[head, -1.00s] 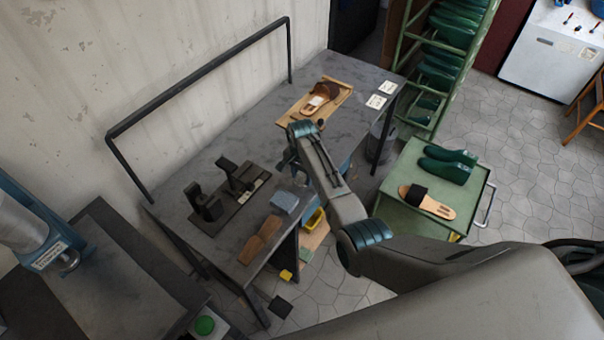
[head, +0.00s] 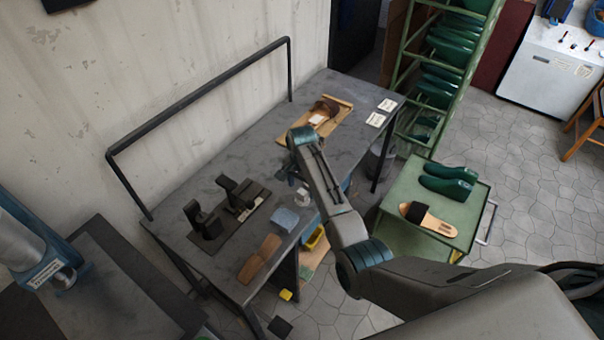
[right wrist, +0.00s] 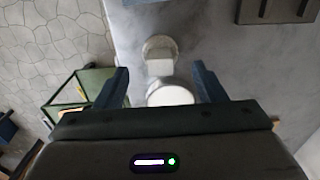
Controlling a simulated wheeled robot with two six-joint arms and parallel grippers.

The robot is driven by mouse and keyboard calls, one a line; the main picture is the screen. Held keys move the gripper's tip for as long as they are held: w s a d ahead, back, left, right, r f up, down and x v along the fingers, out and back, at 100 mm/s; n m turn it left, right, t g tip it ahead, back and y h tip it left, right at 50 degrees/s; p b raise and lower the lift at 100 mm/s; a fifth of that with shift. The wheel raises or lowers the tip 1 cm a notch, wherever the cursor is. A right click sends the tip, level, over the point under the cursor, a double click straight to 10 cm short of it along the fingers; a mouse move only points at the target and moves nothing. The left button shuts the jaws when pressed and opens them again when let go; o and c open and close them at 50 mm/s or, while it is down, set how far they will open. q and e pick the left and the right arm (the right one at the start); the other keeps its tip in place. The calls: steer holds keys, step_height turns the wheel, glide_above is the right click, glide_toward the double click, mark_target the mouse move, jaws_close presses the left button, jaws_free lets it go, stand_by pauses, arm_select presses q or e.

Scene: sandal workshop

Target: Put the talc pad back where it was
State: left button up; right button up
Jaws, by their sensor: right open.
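A small white object (head: 302,195), which I take to be the talc pad, is on the grey bench (head: 190,245) near its front edge, partly behind my right gripper (head: 296,178). In the right wrist view it shows as a white block and a round white part (right wrist: 170,96), with a round beige part behind. My right gripper (right wrist: 160,72) is open, its fingers on either side of the white object in the picture. I cannot tell whether they touch it. The palm hides its near end. My left gripper is not in view.
A blue-grey block (head: 285,221) and brown sole pieces (head: 260,258) lie near the bench front. A black fixture (head: 238,196) stands behind. A board with a sandal (head: 322,116) is at the far end. A green cart (head: 400,238) stands to the right.

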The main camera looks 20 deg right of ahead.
mark_target(302, 192)
step_height(302, 192, up, 8)
steer(key=b, duration=0.1)
stand_by(0.4)
